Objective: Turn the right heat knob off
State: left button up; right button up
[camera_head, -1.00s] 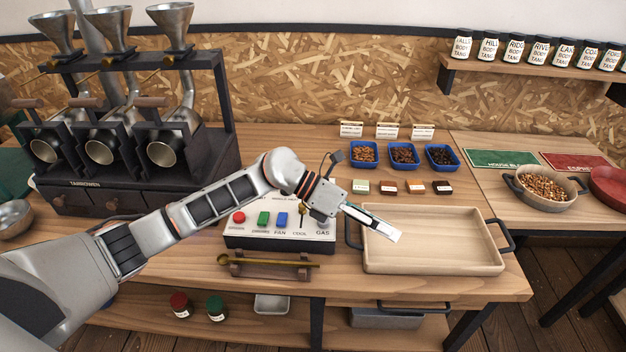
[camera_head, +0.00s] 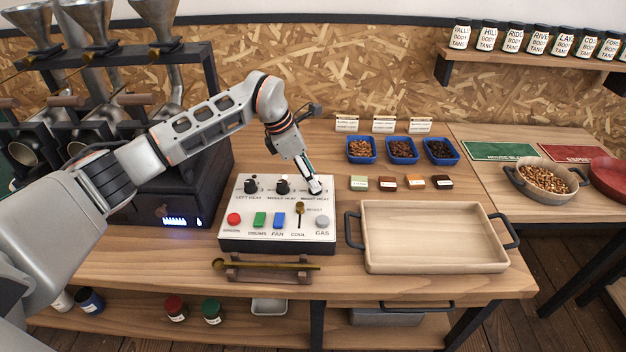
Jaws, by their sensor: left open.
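The white control panel (camera_head: 238,209) stands on the wooden bench, left of the wooden tray. Its top row has the left heat knob (camera_head: 251,186), the middle heat knob (camera_head: 282,186) and, above the label "RIGHT HEAT", the right heat knob, which my gripper mostly hides. My left gripper (camera_head: 315,188) points down at the right heat knob from above. Its jaws are open and its tips are at the knob; I cannot tell whether they touch it. My right gripper is not in view.
Below the knobs are a red button (camera_head: 233,219), a green switch (camera_head: 260,219), a blue switch (camera_head: 279,219), a cool lever (camera_head: 299,212) and a gas button (camera_head: 323,221). The wooden tray (camera_head: 430,268) lies close on the right. A brass scoop (camera_head: 265,267) rests in front. The roaster (camera_head: 190,185) stands left.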

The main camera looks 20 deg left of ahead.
pick_arm(q)
jog(key=shift+x, duration=1.15)
jog(key=c, duration=1.1)
